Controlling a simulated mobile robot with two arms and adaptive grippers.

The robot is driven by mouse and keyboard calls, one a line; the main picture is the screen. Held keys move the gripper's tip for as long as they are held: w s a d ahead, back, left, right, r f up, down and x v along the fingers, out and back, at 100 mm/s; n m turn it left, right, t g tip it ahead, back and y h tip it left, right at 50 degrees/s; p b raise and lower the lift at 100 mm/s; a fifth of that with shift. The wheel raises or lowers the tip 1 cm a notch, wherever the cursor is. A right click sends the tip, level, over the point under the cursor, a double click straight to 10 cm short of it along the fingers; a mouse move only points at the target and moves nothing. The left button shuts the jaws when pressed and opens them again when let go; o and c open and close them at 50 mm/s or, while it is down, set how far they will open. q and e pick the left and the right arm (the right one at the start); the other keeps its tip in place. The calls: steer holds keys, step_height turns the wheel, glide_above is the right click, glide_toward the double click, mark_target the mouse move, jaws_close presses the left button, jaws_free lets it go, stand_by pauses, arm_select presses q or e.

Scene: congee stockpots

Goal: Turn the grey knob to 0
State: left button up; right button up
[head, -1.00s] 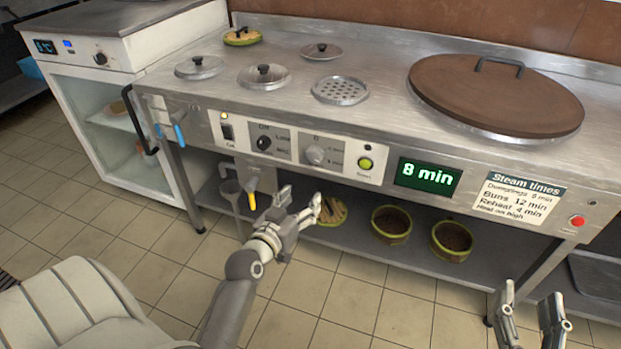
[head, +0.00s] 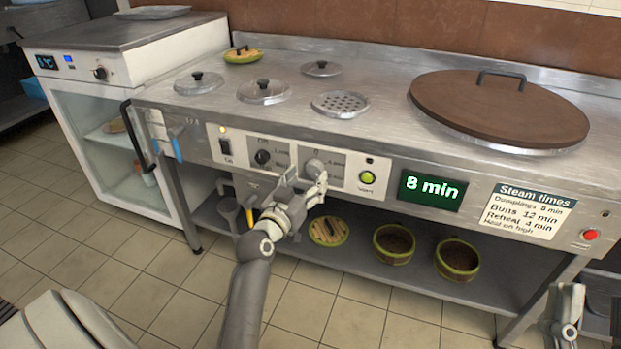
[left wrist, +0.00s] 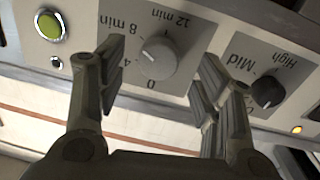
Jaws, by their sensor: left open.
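In the left wrist view, which is upside down, the grey knob (left wrist: 160,56) has a pale mark that seems to point towards "8 min". My left gripper (head: 303,184) is open just in front of and below the knob. In the left wrist view its fingers (left wrist: 160,76) stand on either side of the knob, apart from it. The green display (head: 432,190) reads 8 min. My right gripper (head: 564,308) is partly in view at the bottom right; its opening is unclear.
A black knob (head: 262,157) with heat labels is left of the grey one. A lit green button (head: 367,178) is to its right. A red button (head: 589,234) is at the far right. Bowls (head: 394,243) stand on the shelf below.

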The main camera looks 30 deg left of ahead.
mark_target(314, 169)
arm_select(q)
steer(key=shift+w+a, duration=0.2)
steer(key=shift+w, duration=1.15)
arm_select(e)
steer(key=shift+s+d+r+t+y, duration=0.1)
steer(key=shift+s+r+t+y, duration=0.3)
steer(key=shift+s+r+t, duration=0.5)
arm_select(q)
steer(key=shift+c, duration=0.4)
arm_select(e)
steer(key=shift+r, duration=0.15)
